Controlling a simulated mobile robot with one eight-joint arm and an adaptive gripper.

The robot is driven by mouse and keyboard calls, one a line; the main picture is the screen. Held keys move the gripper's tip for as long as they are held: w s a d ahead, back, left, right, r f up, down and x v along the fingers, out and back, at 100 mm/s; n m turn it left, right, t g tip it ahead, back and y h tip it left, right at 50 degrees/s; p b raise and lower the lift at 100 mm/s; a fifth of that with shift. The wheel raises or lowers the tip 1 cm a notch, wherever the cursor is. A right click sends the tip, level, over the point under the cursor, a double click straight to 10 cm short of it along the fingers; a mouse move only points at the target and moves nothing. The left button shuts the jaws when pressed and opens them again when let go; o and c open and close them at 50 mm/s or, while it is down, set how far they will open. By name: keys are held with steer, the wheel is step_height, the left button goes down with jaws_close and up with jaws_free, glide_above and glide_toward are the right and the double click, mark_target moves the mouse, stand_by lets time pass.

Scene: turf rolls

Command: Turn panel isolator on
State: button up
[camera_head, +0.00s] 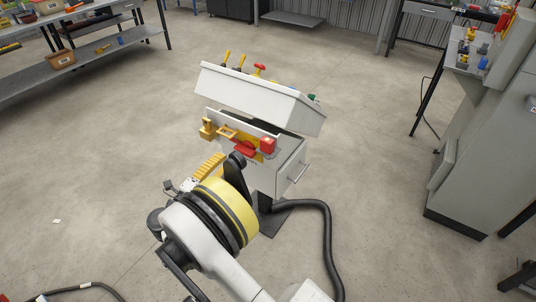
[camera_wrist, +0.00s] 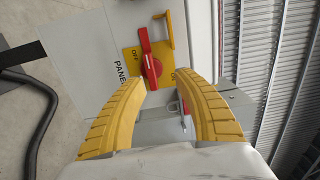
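The panel isolator is a red rotary handle (camera_wrist: 148,58) on a yellow plate (camera_wrist: 132,62), on the grey console front. Beside it are the word OFF and lettering starting "PANE". In the wrist view the handle runs nearly up and down the picture. In the head view the isolator (camera_head: 245,149) sits on the console's front. My gripper (camera_wrist: 163,82) is open, its two yellow ribbed fingers spread, with the handle's near end at the gap between the tips. I cannot tell whether they touch it. In the head view my gripper (camera_head: 213,162) is left of the isolator, partly hidden by my wrist.
The console (camera_head: 262,92) has a sloped top with several levers and buttons. A yellow bracket (camera_wrist: 168,29) and a red block (camera_head: 268,145) stick out near the isolator. A black hose (camera_head: 327,235) curves along the floor.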

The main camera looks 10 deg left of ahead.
mark_target(243, 154)
steer(key=w+d+b, duration=0.1)
steer(key=w, duration=0.1)
steer(key=w+d+f+b, duration=0.1)
steer(key=w+d, duration=0.1)
steer(key=w, duration=0.1)
steer(key=w+d+f+b, duration=0.1)
steer(key=w, duration=0.2)
steer(key=shift+d, duration=0.3)
steer(key=shift+w+d, duration=0.2)
steer(key=shift+w, duration=0.4)
jaws_close()
